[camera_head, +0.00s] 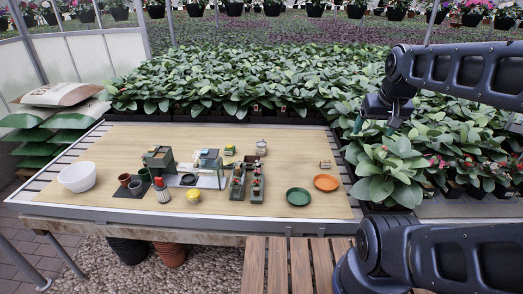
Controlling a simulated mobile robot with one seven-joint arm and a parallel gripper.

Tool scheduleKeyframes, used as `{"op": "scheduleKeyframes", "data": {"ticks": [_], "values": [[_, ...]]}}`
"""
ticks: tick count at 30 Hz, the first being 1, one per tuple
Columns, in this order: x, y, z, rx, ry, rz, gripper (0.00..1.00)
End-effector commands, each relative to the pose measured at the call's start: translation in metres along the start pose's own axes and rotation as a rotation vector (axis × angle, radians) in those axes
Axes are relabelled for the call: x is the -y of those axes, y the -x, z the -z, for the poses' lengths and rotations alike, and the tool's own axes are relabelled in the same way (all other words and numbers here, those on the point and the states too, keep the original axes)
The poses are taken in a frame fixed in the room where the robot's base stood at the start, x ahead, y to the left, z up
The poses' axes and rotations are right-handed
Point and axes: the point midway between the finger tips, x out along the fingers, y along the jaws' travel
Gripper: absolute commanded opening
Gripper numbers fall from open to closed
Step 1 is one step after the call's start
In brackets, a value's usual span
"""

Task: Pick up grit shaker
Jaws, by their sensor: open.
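Several small items stand on the wooden tabletop (120,200), and I cannot tell for sure which is the grit shaker. A small grey, metal-looking container (261,147) stands at the back, right of centre. A ribbed pale pot with a red top (162,191) stands at the front left of the group. A small yellow-topped container (193,196) is to its right. My gripper (374,128) is open and empty, pointing down above the leafy plants at the right, well apart from these items.
A white bowl (77,177) stands at the left. A green saucer (298,197) and an orange saucer (326,183) lie at the right. Two dark trays (237,192) with small plants, and boxy items (159,160), crowd the middle. A slatted wooden bench (290,265) is in front.

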Motion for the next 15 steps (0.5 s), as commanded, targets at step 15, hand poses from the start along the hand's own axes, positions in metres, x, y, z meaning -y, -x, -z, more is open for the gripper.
{"op": "scheduleKeyframes", "data": {"ticks": [15], "values": [[0.029,-0.017,0.122,0.083,-0.171,0.029,0.79]]}}
